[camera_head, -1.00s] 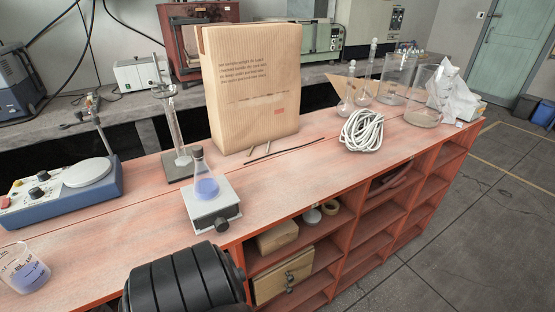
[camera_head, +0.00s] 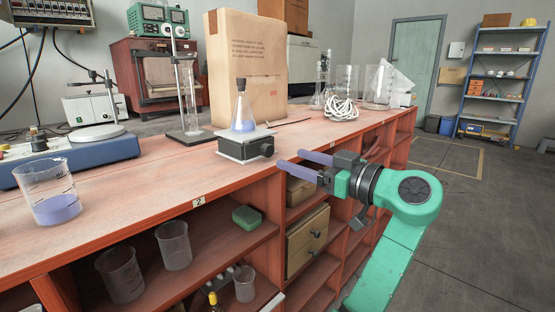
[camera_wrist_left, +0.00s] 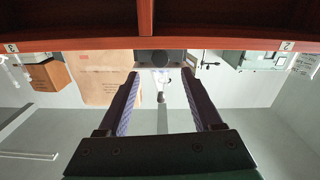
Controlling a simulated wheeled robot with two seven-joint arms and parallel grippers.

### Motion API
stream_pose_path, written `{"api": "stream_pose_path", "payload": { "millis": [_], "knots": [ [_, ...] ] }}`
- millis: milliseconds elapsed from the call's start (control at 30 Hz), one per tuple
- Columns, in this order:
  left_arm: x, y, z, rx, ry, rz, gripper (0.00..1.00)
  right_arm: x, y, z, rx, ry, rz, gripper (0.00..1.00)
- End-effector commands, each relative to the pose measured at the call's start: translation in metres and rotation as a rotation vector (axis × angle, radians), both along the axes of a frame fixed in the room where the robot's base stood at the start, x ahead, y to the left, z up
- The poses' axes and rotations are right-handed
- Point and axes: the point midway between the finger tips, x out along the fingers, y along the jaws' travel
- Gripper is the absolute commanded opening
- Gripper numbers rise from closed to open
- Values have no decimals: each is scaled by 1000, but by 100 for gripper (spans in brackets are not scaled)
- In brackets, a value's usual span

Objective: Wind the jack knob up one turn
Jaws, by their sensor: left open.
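The small lab jack (camera_head: 243,149) stands near the front edge of the red bench, with a light top plate. Its dark knob (camera_head: 267,151) faces the bench front. A stoppered conical flask (camera_head: 243,115) with bluish liquid stands upright on the jack. My left gripper (camera_head: 288,160) is open and empty, its two bluish fingers pointing at the knob from the front right, apart from it. In the left wrist view, which is upside down, the knob (camera_wrist_left: 160,57) lies just beyond and between the fingertips (camera_wrist_left: 160,73). My right gripper is not in view.
A beaker with blue liquid (camera_head: 56,195) and a blue stirrer (camera_head: 85,157) stand left. A stand with a cylinder (camera_head: 190,105) and a large paper bag (camera_head: 245,70) are behind the jack. Coiled white tubing (camera_head: 341,110) lies right. Open shelves run below the bench top.

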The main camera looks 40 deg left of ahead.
Motion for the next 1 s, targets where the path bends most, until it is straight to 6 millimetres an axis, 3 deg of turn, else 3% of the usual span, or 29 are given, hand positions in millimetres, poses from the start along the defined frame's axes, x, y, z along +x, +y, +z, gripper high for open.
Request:
{"api": "stream_pose_path", "payload": {
  "millis": [100, 233, 567, 733, 767, 1000],
  "knots": [
    [-1, 31, -1, 1, 0, 3, 67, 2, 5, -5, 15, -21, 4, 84],
    [-1, 53, 0, 1, 0, 0, 67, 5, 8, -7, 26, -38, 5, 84],
    [-1, 62, 0, 1, 2, -2, 67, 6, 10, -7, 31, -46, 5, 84],
    [-1, 62, 0, 1, 3, -2, 6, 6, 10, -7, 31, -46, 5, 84],
    [-1, 62, 0, 1, 3, -2, 0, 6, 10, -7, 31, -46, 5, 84],
    [-1, 62, 0, 0, 14, -2, 0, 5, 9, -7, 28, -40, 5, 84]
  ]
}}
